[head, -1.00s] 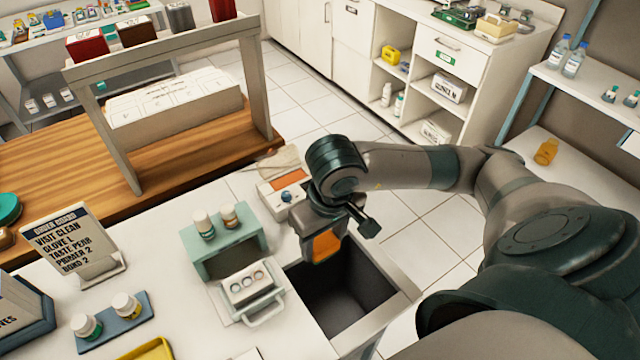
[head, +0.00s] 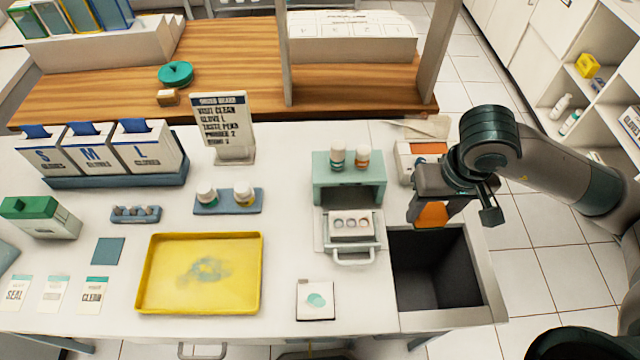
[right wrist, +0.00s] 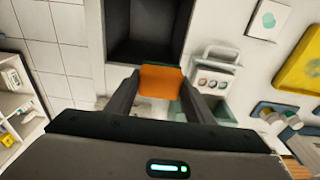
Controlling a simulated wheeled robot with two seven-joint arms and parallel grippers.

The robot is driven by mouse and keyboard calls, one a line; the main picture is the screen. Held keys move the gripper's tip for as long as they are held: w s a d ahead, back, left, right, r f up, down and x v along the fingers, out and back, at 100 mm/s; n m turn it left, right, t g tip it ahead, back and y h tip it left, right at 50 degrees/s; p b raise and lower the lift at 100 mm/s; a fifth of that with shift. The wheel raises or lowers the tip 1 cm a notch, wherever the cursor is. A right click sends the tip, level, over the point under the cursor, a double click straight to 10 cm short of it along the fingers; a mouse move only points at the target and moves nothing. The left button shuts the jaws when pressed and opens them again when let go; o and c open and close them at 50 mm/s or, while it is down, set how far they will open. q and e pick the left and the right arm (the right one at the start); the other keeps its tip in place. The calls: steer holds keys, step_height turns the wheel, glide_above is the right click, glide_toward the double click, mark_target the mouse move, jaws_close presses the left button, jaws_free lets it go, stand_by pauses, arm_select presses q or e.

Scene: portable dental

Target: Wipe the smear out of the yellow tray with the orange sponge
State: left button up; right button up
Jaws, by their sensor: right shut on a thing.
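The yellow tray (head: 152,272) lies flat on the white counter, left of centre in the head view. A bluish-grey smear (head: 204,268) marks the middle of its floor. My right gripper (head: 436,208) is shut on the orange sponge (head: 432,216) and holds it over the back edge of the dark sink-like opening, to the right of the tray. In the right wrist view the sponge (right wrist: 160,82) sits between the two fingers, and the tray's corner (right wrist: 298,62) shows at the right. My left gripper is not in view.
A green dispenser box with an open drawer (head: 352,228) and bottles on top stands between tray and opening (head: 432,268). A white card (head: 315,300) lies right of the tray. A blue bottle holder (head: 228,202) and a sign (head: 224,128) stand behind it.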

steer(key=w+a+r, duration=0.4)
steer(key=w+r, duration=0.1)
steer(key=shift+a+r, duration=0.15)
steer(key=shift+r, duration=0.05)
steer(key=shift+w, duration=0.1)
